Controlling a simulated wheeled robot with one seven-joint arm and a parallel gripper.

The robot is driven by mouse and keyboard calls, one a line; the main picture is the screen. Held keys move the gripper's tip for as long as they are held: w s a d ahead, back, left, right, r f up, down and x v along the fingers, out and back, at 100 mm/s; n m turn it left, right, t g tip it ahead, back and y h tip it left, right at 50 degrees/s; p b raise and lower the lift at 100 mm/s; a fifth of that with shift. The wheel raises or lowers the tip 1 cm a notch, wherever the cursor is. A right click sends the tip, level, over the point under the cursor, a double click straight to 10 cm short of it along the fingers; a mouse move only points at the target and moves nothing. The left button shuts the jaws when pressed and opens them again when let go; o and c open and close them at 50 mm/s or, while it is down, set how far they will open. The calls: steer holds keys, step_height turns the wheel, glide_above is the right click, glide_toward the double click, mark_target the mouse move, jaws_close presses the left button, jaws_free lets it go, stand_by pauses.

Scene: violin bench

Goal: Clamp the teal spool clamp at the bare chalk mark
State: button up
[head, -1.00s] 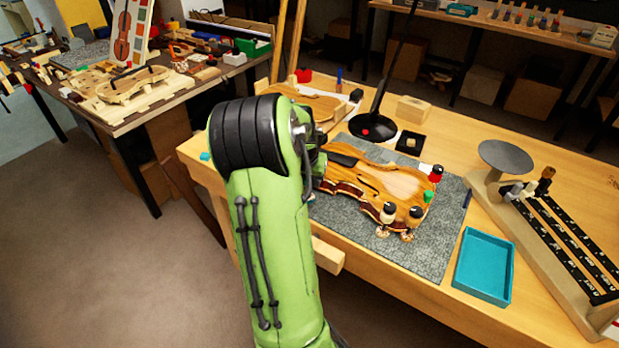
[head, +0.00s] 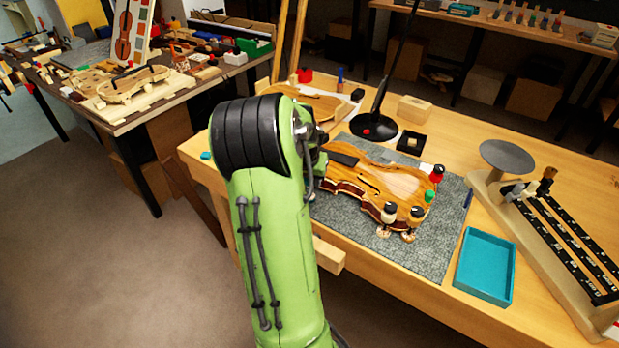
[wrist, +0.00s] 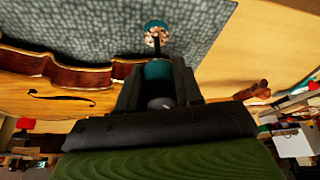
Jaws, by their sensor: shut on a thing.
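My gripper (wrist: 157,82) is shut on the teal spool clamp (wrist: 156,26). One teal end is between the jaws and the other end points away over the grey mat. The violin body (head: 362,182) lies on the mat in the head view, and part of it (wrist: 62,98) shows left of the gripper in the wrist view. Several clamps with black, red and green ends stand along the violin's right end. My arm hides the gripper in the head view. I cannot make out the chalk mark.
The grey mat (head: 440,240) lies on the wooden bench. A teal tray (head: 485,266) is right of the mat, with a long wooden rack (head: 560,265) beyond it.

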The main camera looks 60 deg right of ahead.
steer(key=shift+s+d+p, duration=0.2)
steer(key=shift+d+p, duration=0.1)
steer(key=shift+d, duration=0.8)
steer(key=o, duration=1.1)
steer(key=shift+s, duration=0.2)
